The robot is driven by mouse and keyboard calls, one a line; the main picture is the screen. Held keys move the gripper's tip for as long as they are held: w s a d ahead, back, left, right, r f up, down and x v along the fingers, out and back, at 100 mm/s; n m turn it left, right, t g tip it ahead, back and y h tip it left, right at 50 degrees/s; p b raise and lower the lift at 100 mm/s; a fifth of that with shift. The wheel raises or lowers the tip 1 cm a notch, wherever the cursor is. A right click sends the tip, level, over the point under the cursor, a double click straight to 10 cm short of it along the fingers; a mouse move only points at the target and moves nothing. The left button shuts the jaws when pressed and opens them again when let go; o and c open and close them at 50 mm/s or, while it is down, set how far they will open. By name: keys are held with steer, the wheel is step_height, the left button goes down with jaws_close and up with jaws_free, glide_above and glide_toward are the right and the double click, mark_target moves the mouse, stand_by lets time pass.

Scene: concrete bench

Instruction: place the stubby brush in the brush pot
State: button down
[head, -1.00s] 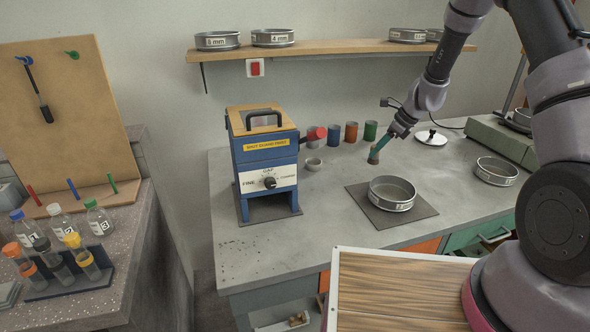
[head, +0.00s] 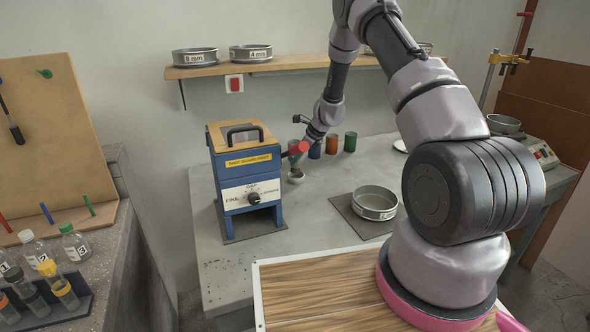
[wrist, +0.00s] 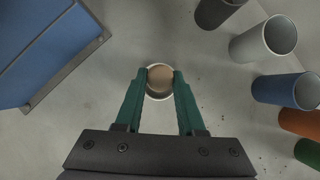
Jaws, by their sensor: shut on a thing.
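My gripper (wrist: 160,76) is shut on a round, beige-brown thing, taken as the stubby brush (wrist: 159,83); the wrist view looks down on its end. No label marks which vessel is the brush pot.
Blue (wrist: 285,90), orange (head: 332,144) and green cups (head: 350,142) and a pale grey cup (wrist: 265,38) stand close by. A sieve (head: 374,203) sits on a dark mat in front.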

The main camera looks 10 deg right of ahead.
mark_target(299, 165)
steer(key=shift+d+f, duration=0.15)
steer(key=shift+f, duration=1.75)
steer(key=shift+f, duration=0.15)
steer(key=c, duration=0.5)
jaws_free()
